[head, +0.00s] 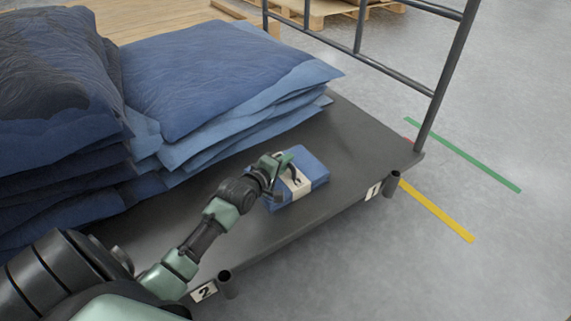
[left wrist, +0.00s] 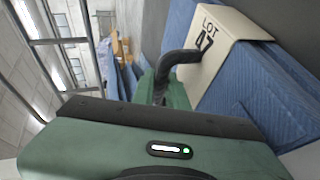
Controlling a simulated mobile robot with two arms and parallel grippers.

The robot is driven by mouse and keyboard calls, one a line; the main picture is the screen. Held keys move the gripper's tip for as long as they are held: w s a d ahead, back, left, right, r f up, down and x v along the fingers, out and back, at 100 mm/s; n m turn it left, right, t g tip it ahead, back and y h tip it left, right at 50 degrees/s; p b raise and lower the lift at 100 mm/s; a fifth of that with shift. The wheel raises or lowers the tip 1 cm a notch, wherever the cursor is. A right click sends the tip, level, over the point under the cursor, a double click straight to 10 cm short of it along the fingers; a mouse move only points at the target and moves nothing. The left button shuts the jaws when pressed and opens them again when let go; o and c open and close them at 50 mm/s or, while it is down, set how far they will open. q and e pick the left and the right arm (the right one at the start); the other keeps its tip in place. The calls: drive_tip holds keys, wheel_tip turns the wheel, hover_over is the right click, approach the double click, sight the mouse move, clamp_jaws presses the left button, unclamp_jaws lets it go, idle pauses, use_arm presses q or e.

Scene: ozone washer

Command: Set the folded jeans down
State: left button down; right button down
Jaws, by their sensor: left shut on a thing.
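The folded jeans (head: 313,163) are a small blue bundle with a pale paper band, at the near edge of the dark cart deck (head: 345,125) in the head view. In the left wrist view the jeans (left wrist: 245,95) fill the right side, and their band reads "LOT 47". My left gripper (head: 286,181) is shut on the bundle at its banded left side. One dark finger (left wrist: 182,60) lies against the band in the left wrist view. The bundle looks flat on or very close to the deck; I cannot tell whether it touches. My right gripper is not in view.
Tall stacks of blue denim (head: 215,75) and darker denim (head: 50,65) stand at the left and back of the deck. A metal rail (head: 447,75) rises at the deck's far right end. Tags 1 (head: 374,191) and 2 (head: 204,291) mark the near edge. Deck right of the bundle is bare.

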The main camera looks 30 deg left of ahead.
use_arm(q)
drive_tip(key=shift+r, duration=0.1)
drive_tip(key=c, duration=1.8)
unclamp_jaws()
drive_tip(key=shift+f, duration=0.2)
drive_tip(key=o, duration=0.4)
